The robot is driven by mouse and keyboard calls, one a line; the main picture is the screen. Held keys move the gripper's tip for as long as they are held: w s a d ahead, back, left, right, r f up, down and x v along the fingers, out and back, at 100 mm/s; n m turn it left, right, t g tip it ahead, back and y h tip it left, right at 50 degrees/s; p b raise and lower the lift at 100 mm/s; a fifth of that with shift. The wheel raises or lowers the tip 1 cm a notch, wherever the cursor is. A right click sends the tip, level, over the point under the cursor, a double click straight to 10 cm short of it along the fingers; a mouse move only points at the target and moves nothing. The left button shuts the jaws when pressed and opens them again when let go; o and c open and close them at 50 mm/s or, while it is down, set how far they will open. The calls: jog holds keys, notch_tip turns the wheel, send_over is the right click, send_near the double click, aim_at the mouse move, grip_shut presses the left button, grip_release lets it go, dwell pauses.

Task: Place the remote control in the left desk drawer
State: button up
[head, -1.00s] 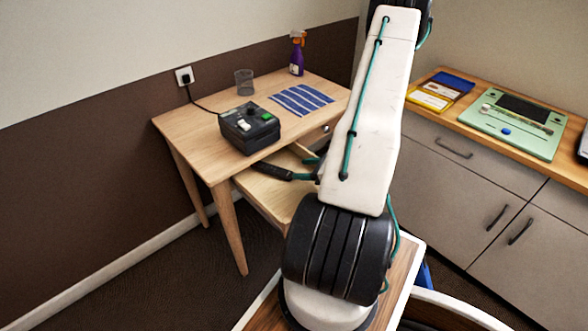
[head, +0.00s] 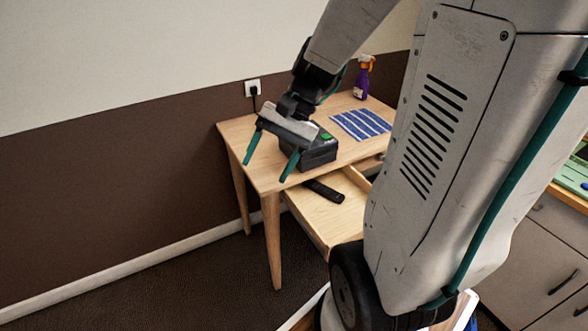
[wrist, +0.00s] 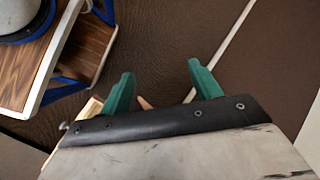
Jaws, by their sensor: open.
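The remote control (head: 323,190), black and slim, lies in the pulled-out wooden desk drawer (head: 327,222), near its left rear side in the head view. My gripper (head: 264,171) is open and empty, with its two teal fingers apart, above and left of the drawer at the desk's front-left corner. The fingers do not touch the remote. In the wrist view the gap between the fingers (wrist: 160,70) shows only dark floor and a bit of wood behind. Part of the drawer's right side is hidden by my arm.
The desk (head: 238,131) carries a dark box with a green button (head: 318,153), partly behind my gripper, a blue striped cloth (head: 360,124) and a purple spray bottle (head: 362,78). A grey cabinet (head: 540,250) stands at the right. The floor left of the desk is clear.

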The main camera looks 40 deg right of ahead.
jog(key=s+a+r+n+h, duration=0.4)
jog(key=s+r+n+h, duration=0.3)
jog(key=s+n, duration=0.2)
jog(key=shift+s+t, duration=0.4)
jog(key=shift+s, duration=0.95)
